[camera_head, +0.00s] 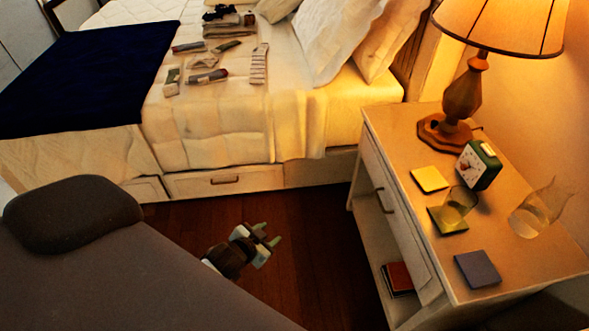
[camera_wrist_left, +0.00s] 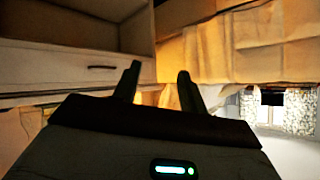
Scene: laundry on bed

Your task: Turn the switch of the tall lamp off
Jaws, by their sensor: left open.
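The tall lamp (camera_head: 463,97) stands on the back part of the bedside table, with a brown turned wooden stem and base. Its ribbed shade (camera_head: 500,25) glows, so the lamp is lit. A small dark bit shows at the right edge of its base; I cannot tell whether it is the switch. My left gripper (camera_head: 268,234) is open and empty, low over the floor between bed and bedside table, well left of and below the lamp. Its two dark fingers stand apart in the left wrist view (camera_wrist_left: 159,78). The lamp cannot be made out there. My right gripper is not in view.
The bedside table (camera_head: 405,150) holds a green clock (camera_head: 478,165), a yellow coaster (camera_head: 430,179), a glass on another coaster, a glass jug (camera_head: 537,210) and a dark coaster (camera_head: 477,269). The bed (camera_head: 215,120) carries several small items. The wooden floor (camera_head: 320,225) between is clear.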

